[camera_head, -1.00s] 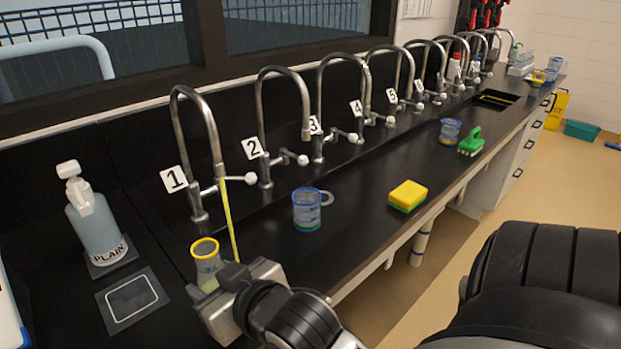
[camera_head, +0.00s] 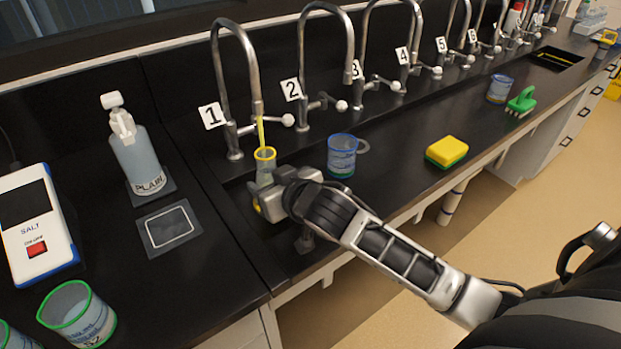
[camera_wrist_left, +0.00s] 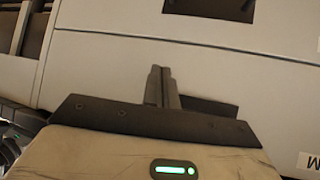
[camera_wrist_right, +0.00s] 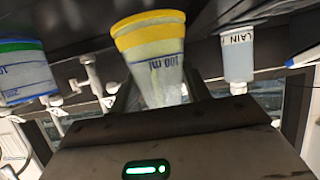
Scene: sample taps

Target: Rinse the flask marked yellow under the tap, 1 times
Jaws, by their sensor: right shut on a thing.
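The flask with the yellow rim (camera_head: 265,169) is upright below the spout of tap 1 (camera_head: 222,90). A thin yellow stream (camera_head: 261,132) runs from that spout and ends at the flask's mouth. My right gripper (camera_head: 268,198) is shut on the flask, low on its body. The right wrist view shows the flask (camera_wrist_right: 155,68) between the fingers, with "100 ml" printed on it. My left gripper (camera_wrist_left: 162,85) shows only in its wrist view, its fingers together and empty, facing pale panels.
A blue-rimmed beaker (camera_head: 342,157) stands just right of the flask, and a yellow-green sponge (camera_head: 447,151) lies farther right. On the left are the PLAIN bottle (camera_head: 143,160), a dark square pad (camera_head: 168,230), a SALT meter (camera_head: 34,228) and a green-rimmed beaker (camera_head: 78,318).

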